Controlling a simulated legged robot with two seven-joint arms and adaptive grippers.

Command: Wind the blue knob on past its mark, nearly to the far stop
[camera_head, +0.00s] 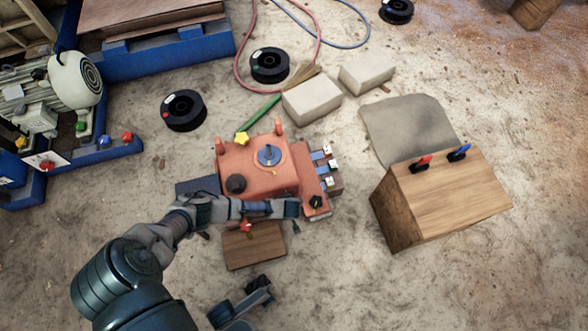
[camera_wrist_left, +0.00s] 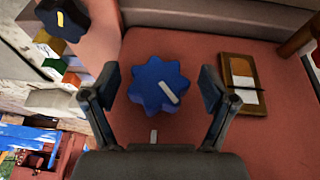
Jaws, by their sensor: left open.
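The blue knob (camera_wrist_left: 159,87) is a lobed, star-edged wheel on a red panel in the left wrist view. A white pointer line on it points to the lower right. A pale mark (camera_wrist_left: 153,136) is on the panel below it. My left gripper (camera_wrist_left: 159,88) is open, with one fingertip on each side of the knob; I cannot tell whether they touch it. In the head view my left gripper (camera_head: 286,208) is over the front of the red machine (camera_head: 262,178), and the blue knob is hidden there.
A black knob (camera_wrist_left: 62,18) and a framed panel (camera_wrist_left: 243,85) flank the blue knob. The red machine carries a blue-faced dial (camera_head: 269,155) and a yellow knob (camera_head: 242,138). A wooden box (camera_head: 440,200) with two levers stands right. Open sandy floor lies lower right.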

